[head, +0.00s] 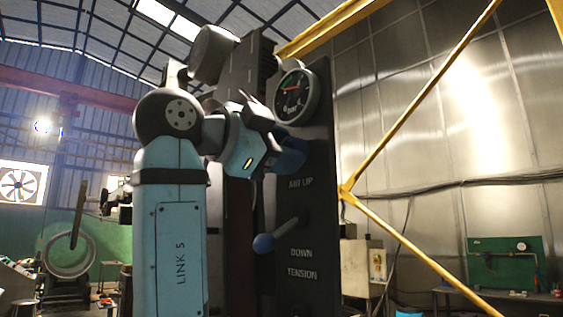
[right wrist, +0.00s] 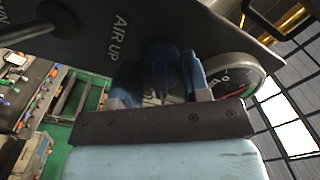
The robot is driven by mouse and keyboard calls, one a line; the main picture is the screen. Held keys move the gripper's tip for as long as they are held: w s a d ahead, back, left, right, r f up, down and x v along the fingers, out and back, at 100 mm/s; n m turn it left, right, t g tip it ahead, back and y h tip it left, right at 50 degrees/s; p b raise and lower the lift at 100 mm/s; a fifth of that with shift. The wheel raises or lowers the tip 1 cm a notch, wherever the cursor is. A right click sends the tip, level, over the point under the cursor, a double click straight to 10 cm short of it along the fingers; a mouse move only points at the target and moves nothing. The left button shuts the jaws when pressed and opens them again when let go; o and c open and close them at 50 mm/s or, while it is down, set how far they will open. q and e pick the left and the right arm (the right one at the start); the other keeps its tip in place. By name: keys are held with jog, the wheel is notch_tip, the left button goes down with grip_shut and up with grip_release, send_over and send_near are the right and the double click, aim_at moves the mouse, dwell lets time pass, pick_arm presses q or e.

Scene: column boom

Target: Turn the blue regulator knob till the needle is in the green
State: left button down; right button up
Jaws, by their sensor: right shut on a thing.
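The dark blue regulator knob (head: 292,155) is on the dark panel (head: 318,180), just below the gauge and above the words AIR UP. My right gripper (head: 274,152) is at the knob and hides part of it. In the right wrist view the knob (right wrist: 164,72) sits between the two blue fingers, which are shut on it. The round gauge (head: 297,97) has a dark face, and its red needle points to the left. I cannot make out a green band in the head view. The gauge (right wrist: 236,76) is partly hidden in the right wrist view. My left gripper is not in view.
A lever with a blue ball end (head: 264,243) sticks out of the panel below, near the words DOWN and TENSION. Yellow braces (head: 400,125) cross the right side. A green board (head: 505,262) stands far right. A fan (head: 20,184) is far left.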

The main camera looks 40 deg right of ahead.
jog(key=m+b, duration=0.1)
jog(key=m, duration=0.2)
jog(key=shift+f+m, duration=0.1)
jog(key=shift+m, duration=0.3)
jog(key=m+b, duration=0.1)
jog(key=m, duration=0.1)
jog(key=shift+m, duration=0.3)
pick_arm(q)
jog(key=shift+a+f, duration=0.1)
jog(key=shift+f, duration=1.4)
pick_arm(e)
jog(key=shift+m, duration=1.5)
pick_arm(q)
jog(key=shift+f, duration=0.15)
pick_arm(e)
jog(key=o, duration=0.9)
